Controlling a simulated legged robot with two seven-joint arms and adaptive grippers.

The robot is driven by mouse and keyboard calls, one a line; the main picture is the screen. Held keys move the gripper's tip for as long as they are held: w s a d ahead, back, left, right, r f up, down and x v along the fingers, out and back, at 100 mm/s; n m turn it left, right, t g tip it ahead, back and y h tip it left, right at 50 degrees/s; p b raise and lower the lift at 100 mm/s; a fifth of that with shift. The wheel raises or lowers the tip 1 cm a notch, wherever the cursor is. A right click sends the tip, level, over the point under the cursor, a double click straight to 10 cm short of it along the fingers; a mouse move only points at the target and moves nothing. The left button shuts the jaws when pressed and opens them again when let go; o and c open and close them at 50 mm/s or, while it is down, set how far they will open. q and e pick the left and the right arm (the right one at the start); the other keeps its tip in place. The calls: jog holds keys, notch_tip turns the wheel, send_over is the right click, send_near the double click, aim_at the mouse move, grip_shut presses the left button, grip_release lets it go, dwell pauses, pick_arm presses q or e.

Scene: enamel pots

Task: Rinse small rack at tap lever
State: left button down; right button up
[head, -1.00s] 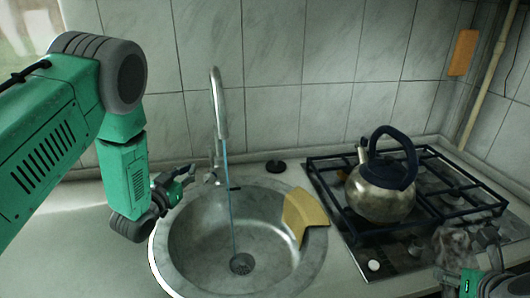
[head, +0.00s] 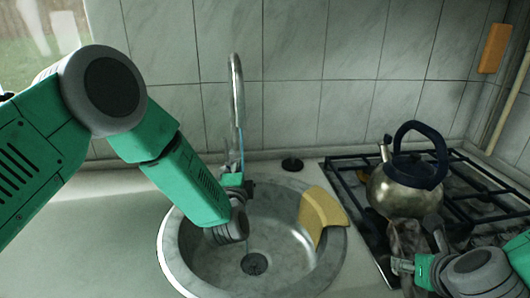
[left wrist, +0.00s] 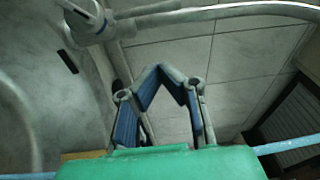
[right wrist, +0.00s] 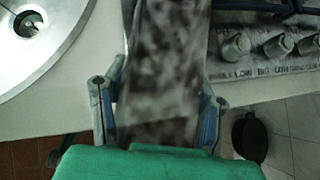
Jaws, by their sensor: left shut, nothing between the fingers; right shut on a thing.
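The small rack (right wrist: 165,70) appears as a flat grey piece with dark brown stains. My right gripper (right wrist: 160,105) is shut on it. In the head view the rack (head: 406,240) is upright in my right gripper (head: 417,248), in front of the kettle, over the stove's front edge. My left gripper (head: 238,184) is shut and empty beside the tap lever (head: 231,160); contact cannot be told. The left wrist view shows its fingers (left wrist: 165,75) close together below the tap (left wrist: 88,20).
The round sink (head: 272,262) has a yellow cloth (head: 322,212) over its right rim. A metal kettle (head: 400,190) stands on the stove grate (head: 345,180). A black plug (head: 292,164) lies behind the sink. The counter left of the sink is clear.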

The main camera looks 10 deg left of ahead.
aim_at(237, 147)
pick_arm(q)
jog(key=w+a, duration=0.1)
jog(key=w, duration=0.5)
jog(key=w+a, duration=0.1)
jog(key=w, duration=0.2)
jog(key=shift+w+a+r, duration=0.1)
jog(key=shift+a+r, duration=0.2)
jog(key=shift+s+a+m+p, duration=0.3)
jog(key=shift+s+a, duration=0.1)
jog(key=shift+s, duration=0.2)
jog(key=shift+a, duration=0.35)
